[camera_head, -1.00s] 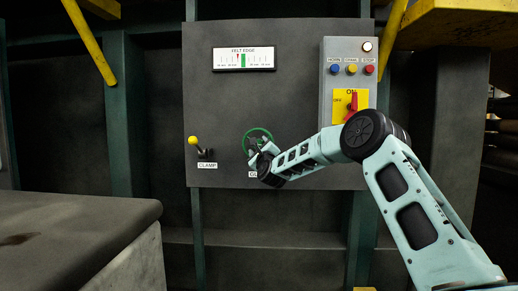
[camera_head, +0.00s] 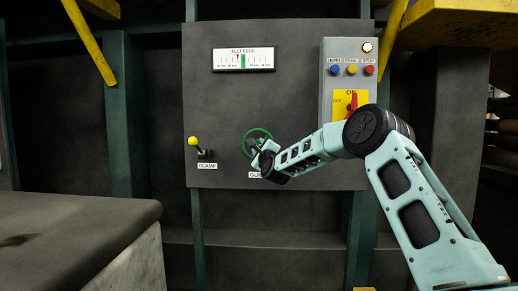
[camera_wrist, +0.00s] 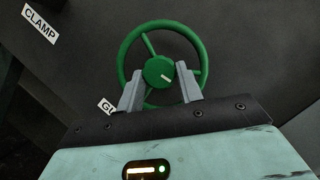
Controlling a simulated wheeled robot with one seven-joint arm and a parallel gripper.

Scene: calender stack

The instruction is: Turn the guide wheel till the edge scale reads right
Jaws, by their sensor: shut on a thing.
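The green guide wheel (camera_head: 257,132) is mounted low on the dark panel, partly hidden by my gripper. In the wrist view the wheel (camera_wrist: 122,52) shows its rim, spokes and a round hub with a pale mark. My gripper (camera_head: 260,150) is at the wheel; in the wrist view its grey fingers (camera_wrist: 159,80) stand on either side of the hub, shut on the wheel. The FELT EDGE scale (camera_head: 258,61) is at the top of the panel. Its small red pointer (camera_head: 237,57) lies just left of the green band (camera_head: 243,61). The fine print is too small to read.
A CLAMP lever (camera_head: 203,149) with a yellow knob (camera_head: 193,140) stands left of the wheel. A grey control box (camera_head: 329,105) with buttons and a red switch (camera_head: 353,102) on yellow is at the right, close to my arm. A dark-topped block (camera_head: 90,215) fills the lower left.

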